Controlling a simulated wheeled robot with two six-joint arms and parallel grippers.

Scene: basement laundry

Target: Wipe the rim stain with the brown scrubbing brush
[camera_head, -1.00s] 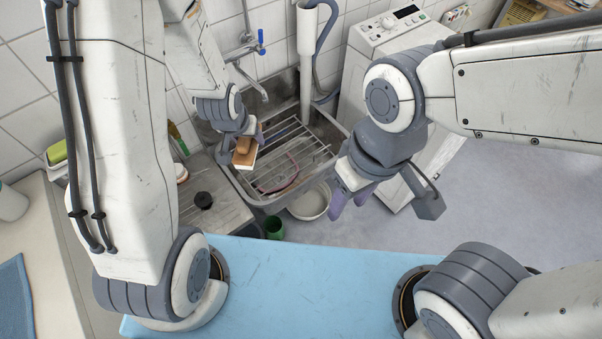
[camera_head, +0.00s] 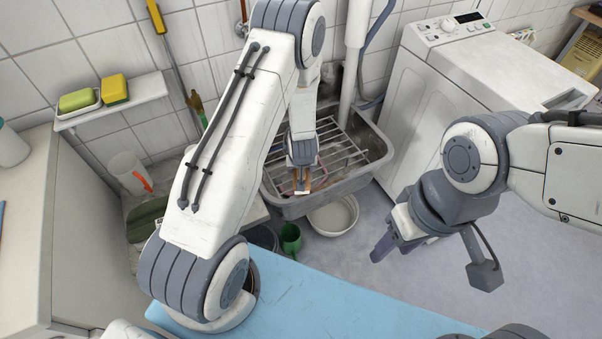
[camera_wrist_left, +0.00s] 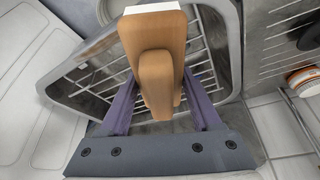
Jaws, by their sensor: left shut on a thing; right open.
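The brown scrubbing brush (camera_wrist_left: 157,75) sits between the purple fingers of my left gripper (camera_wrist_left: 160,105), with a white strip at its far end. In the head view my left gripper (camera_head: 303,182) is shut on the brush over the near part of the metal sink (camera_head: 352,184), which has a wire rack in it. I cannot tell whether the brush touches the sink. The sink rim (camera_wrist_left: 233,60) shows behind the brush in the left wrist view. I cannot make out a distinct rim stain. My right gripper (camera_head: 388,245) is open and empty, above the floor right of the sink.
A white washing machine (camera_head: 430,110) stands right of the sink. A white basin (camera_head: 334,215) and a green cup (camera_head: 290,238) are below the sink's front. A shelf (camera_head: 110,108) holds a green and a yellow sponge. The grey floor at right is open.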

